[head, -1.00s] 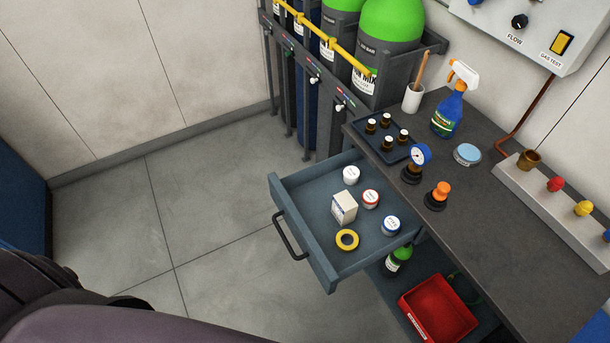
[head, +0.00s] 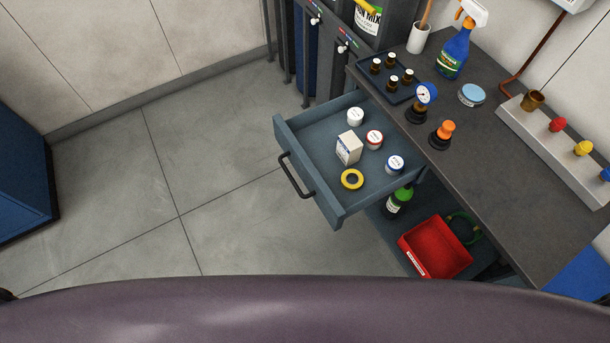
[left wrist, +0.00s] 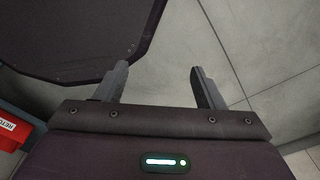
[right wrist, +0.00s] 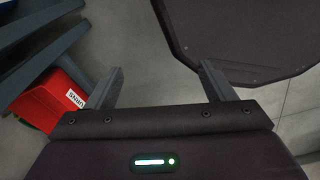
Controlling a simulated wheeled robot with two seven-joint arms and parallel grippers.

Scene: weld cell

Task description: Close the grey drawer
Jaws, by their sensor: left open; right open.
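The grey drawer (head: 318,205) is pulled out from under the dark workbench in the head view, with a black bar handle (head: 295,177) on its front. In it stand a white box (head: 348,148), several small lidded jars (head: 374,139) and a yellow tape roll (head: 352,179). My left gripper (left wrist: 160,80) is open and empty over bare floor in the left wrist view. My right gripper (right wrist: 160,78) is open and empty in the right wrist view. Neither gripper shows in the head view, and neither touches the drawer.
The workbench top (head: 500,170) holds a tray of brown bottles (head: 384,84), a gauge (head: 426,94), an orange-topped part (head: 442,134) and a spray bottle (head: 454,54). A red bin (head: 436,248) and green bottle (head: 399,200) sit on the shelf below. Floor left of the drawer is clear.

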